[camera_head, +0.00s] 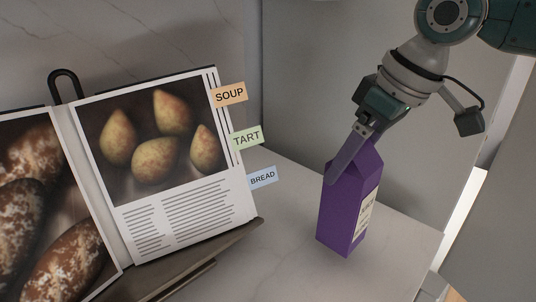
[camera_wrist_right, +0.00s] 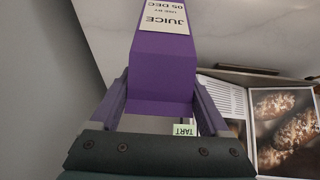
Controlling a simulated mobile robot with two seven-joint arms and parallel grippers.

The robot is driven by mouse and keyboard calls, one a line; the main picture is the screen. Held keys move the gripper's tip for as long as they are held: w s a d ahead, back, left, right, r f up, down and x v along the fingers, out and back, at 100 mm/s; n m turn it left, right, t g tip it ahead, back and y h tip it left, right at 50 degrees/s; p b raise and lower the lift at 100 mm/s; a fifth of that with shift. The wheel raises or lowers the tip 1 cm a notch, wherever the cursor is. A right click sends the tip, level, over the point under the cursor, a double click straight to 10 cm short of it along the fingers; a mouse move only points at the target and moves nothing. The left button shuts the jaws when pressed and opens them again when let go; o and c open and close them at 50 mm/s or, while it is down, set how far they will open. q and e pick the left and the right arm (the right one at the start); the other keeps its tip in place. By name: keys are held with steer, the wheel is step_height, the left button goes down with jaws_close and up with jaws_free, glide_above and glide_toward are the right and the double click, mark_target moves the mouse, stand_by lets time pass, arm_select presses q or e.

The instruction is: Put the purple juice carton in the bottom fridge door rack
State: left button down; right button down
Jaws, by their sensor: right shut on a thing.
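The purple juice carton (camera_head: 343,207) is at the right of the head view, over the pale counter. It has a gable top and a pale label. In the right wrist view the carton (camera_wrist_right: 163,72) runs up between the fingers, and its label reads JUICE. My right gripper (camera_head: 343,165) is shut on the upper part of the carton; in the right wrist view its fingers (camera_wrist_right: 160,100) lie on both sides. I cannot tell for sure whether the carton's base touches the counter. My left gripper is not in view. No fridge door rack can be made out.
An open cookbook (camera_head: 165,165) with SOUP, TART and BREAD tabs leans on a dark stand (camera_head: 190,262) left of the carton. The pale counter (camera_head: 290,265) is bare between them. A grey wall panel (camera_head: 310,80) stands behind the carton.

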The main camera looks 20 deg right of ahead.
mark_target(346, 205)
step_height(346, 205, down, 3)
steer(key=shift+r, duration=0.1)
stand_by(0.3)
jaws_free()
steer(key=shift+f, duration=0.2)
